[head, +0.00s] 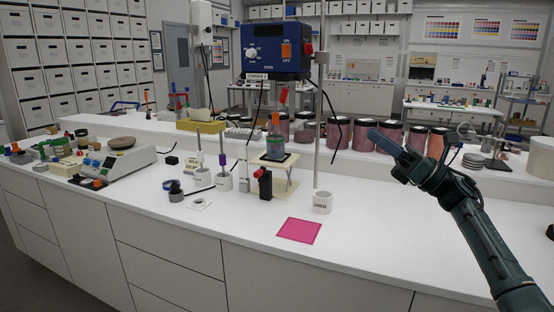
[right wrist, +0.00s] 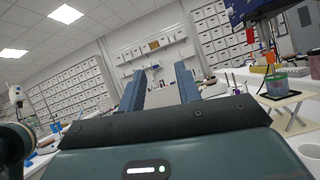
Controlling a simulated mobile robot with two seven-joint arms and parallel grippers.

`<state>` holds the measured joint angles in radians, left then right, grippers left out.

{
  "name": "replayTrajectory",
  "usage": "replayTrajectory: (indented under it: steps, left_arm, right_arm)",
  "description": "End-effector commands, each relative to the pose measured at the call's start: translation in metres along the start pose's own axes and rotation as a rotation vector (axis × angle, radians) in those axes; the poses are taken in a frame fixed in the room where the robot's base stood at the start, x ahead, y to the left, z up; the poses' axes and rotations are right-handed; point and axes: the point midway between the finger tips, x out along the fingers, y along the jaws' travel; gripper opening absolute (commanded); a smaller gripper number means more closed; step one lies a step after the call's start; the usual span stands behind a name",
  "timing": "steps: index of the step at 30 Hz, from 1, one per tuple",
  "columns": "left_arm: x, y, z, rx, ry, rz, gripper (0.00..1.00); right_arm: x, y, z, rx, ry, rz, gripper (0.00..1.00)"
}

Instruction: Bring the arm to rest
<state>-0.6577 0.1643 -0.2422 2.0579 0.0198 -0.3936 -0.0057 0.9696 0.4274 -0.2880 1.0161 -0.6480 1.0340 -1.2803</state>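My right arm (head: 475,225) comes in from the lower right in the head view. Its gripper (head: 382,138) is raised over the right part of the white bench and points to the left. In the right wrist view the two blue fingers of the gripper (right wrist: 160,76) stand apart, with nothing between them. The gripper is open and empty and touches nothing that I can see. My left gripper is in neither view.
Several lidded jars (head: 388,136) stand on the raised shelf behind my right gripper. A magenta square (head: 299,230) and a white cup (head: 322,202) are on the bench. The right front bench is clear.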

Motion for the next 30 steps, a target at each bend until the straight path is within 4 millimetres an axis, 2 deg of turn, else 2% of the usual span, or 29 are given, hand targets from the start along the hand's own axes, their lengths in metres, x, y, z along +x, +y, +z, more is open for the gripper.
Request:
replayTrajectory:
  steps: [1,8,12,14,17,22,24,27,30]
  left_arm:
    - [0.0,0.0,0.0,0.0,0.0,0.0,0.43]
    - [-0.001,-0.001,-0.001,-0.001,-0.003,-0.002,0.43]
    - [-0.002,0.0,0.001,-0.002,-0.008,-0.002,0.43]
    - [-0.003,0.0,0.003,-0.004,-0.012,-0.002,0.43]
    - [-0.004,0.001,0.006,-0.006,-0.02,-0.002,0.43]
    - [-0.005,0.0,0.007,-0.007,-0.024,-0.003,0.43]
    - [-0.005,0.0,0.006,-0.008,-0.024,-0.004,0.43]
    - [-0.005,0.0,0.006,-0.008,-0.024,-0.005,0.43]
    - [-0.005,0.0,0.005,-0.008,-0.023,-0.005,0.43]
  right_arm:
    - [-0.009,-0.001,-0.032,0.12,-0.024,-0.045,0.34]
    - [-0.065,0.009,-0.154,0.742,-0.217,-0.305,0.34]
    - [-0.113,0.033,-0.226,1.129,-0.37,-0.486,0.34]
    - [-0.135,0.048,-0.255,1.294,-0.447,-0.568,0.34]
    - [-0.173,0.079,-0.301,1.558,-0.59,-0.713,0.34]
    - [-0.237,0.152,-0.367,1.969,-0.884,-0.975,0.34]
    - [-0.259,0.185,-0.386,2.105,-1.014,-1.077,0.34]
    - [-0.282,0.228,-0.404,2.247,-1.183,-1.202,0.34]
    - [-0.297,0.258,-0.414,2.333,-1.311,-1.289,0.34]
